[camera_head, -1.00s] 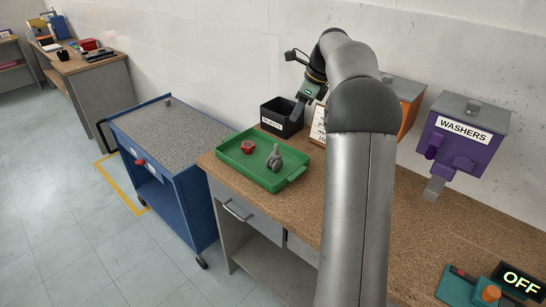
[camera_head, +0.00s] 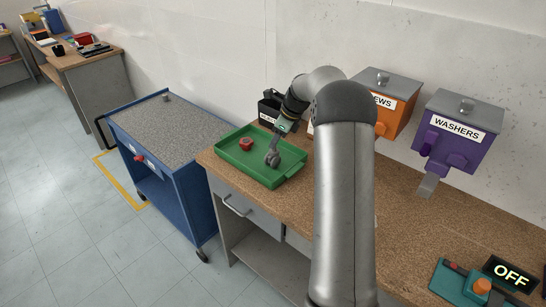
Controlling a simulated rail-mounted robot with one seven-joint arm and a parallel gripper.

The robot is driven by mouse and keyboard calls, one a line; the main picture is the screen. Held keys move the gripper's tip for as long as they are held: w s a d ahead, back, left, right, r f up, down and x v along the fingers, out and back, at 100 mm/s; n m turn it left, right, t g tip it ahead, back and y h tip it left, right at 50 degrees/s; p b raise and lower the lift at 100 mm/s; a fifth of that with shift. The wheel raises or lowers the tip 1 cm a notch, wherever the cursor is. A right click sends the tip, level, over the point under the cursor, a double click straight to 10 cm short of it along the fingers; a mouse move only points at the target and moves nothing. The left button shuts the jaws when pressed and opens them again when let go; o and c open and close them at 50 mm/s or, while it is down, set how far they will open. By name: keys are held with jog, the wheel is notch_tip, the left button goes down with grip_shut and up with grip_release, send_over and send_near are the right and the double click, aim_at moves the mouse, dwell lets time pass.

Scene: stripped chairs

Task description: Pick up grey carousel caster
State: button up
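The grey carousel caster (camera_head: 272,159) is in the green tray (camera_head: 262,181), right of a red part. My gripper (camera_head: 277,143) is over the tray, pointing down at the top of the caster. It overlaps the caster's upper stem in this view. The fingers are small and partly hidden against the caster, so I cannot tell whether they are open or shut, or whether they touch it.
A red part (camera_head: 246,144) lies in the tray. A black bin (camera_head: 267,108) stands behind it. An orange screws box (camera_head: 388,106) and a purple washers box (camera_head: 455,137) are at the wall. A blue cart (camera_head: 191,181) stands left of the bench.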

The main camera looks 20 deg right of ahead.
aim_at(273, 154)
jog(key=shift+x, duration=1.4)
jog(key=shift+w, duration=0.1)
grip_shut()
jog(key=shift+r, duration=0.2)
